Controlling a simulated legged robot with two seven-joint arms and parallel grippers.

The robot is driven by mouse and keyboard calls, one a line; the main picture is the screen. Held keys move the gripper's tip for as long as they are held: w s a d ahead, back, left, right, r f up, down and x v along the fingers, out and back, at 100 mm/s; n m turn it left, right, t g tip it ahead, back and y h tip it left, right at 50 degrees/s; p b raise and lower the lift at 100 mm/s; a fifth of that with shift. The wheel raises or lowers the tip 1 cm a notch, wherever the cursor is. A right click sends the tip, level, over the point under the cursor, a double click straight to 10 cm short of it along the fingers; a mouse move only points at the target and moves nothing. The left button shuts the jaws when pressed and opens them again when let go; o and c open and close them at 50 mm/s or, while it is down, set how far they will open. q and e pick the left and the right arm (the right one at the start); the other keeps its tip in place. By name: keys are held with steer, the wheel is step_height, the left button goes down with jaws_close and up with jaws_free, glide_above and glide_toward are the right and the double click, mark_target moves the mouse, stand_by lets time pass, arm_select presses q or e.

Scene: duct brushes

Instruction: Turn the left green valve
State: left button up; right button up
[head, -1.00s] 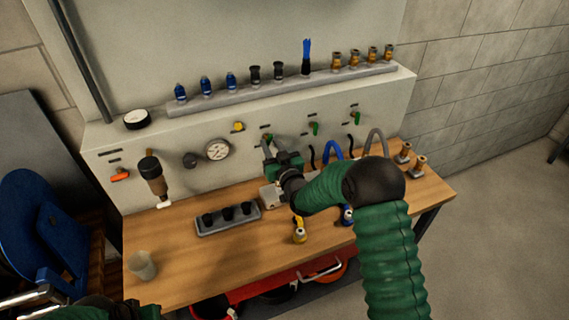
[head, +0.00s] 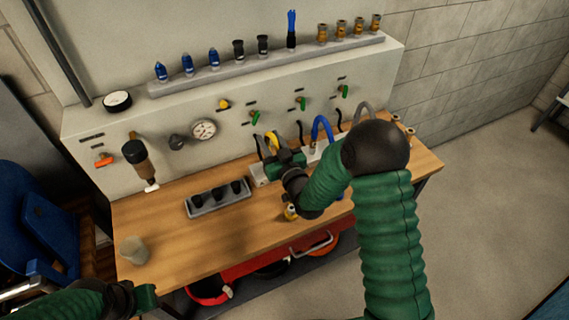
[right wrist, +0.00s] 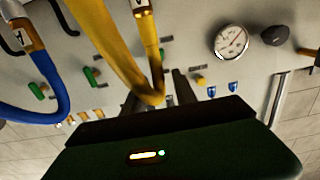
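The left green valve (head: 255,117) is on the panel, leftmost of three green-handled valves; its handle points downward. My right gripper (head: 266,146) is below it, apart from it, at a yellow hose (head: 273,138). In the right wrist view, the two dark fingers (right wrist: 155,93) stand apart and the yellow hose (right wrist: 118,60) crosses in front of or between them; I cannot tell which.
The middle (head: 300,103) and right (head: 344,90) green valves are farther right. A blue hose (head: 322,124) and a grey hose (head: 364,110) arch up near the panel. A gauge (head: 204,129) is at left. A tray (head: 219,197) and cup (head: 135,250) stand on the wooden bench (head: 200,250).

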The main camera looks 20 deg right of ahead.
steer(key=s+b, duration=0.1)
steer(key=s, duration=0.9)
steer(key=shift+d, duration=0.2)
steer(key=shift+f, duration=0.1)
stand_by(0.4)
